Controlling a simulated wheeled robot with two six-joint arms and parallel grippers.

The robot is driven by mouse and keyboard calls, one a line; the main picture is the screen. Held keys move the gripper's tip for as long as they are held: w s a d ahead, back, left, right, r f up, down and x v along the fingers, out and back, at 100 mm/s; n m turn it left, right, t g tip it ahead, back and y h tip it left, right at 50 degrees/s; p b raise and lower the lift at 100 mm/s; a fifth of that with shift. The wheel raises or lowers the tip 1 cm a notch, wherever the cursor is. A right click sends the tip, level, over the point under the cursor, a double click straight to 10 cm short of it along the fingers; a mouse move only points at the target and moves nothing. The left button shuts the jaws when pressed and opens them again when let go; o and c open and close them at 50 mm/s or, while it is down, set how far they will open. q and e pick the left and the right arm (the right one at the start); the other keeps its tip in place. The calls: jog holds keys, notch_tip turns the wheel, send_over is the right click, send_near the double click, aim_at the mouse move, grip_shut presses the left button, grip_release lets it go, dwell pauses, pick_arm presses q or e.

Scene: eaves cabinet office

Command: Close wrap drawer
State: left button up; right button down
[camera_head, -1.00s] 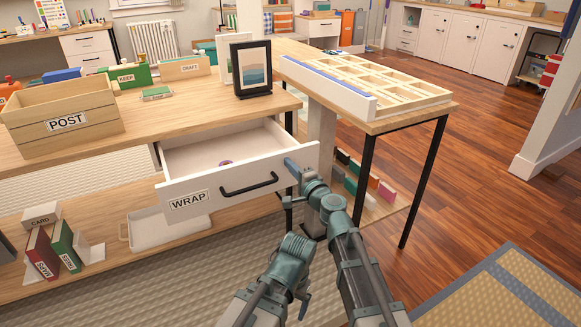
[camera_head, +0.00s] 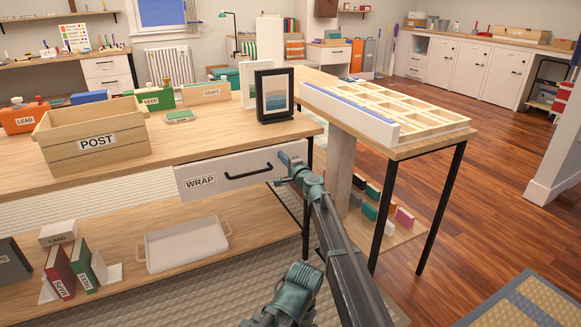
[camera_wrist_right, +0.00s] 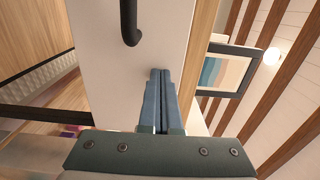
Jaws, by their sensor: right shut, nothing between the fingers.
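The white wrap drawer (camera_head: 215,180) with a black bar handle (camera_head: 250,172) sits under the wooden desk top in the head view. Its front looks flush or nearly flush with the desk, and its inside is hidden. My right gripper (camera_head: 290,165) is shut and empty, with its tips at the right end of the drawer front, right of the handle. In the right wrist view, the closed fingers (camera_wrist_right: 160,95) point at the white drawer front (camera_wrist_right: 110,75), touching or very close. My left gripper is not clearly visible; part of an arm shows at the bottom.
A POST crate (camera_head: 92,143), a picture frame (camera_head: 275,95) and several boxes stand on the desk top. A white tray (camera_head: 187,246) and books lie on the shelf below. A side table (camera_head: 400,152) with a divided organizer stands to the right.

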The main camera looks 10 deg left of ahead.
jog(key=x, duration=0.5)
jog(key=shift+d, duration=0.1)
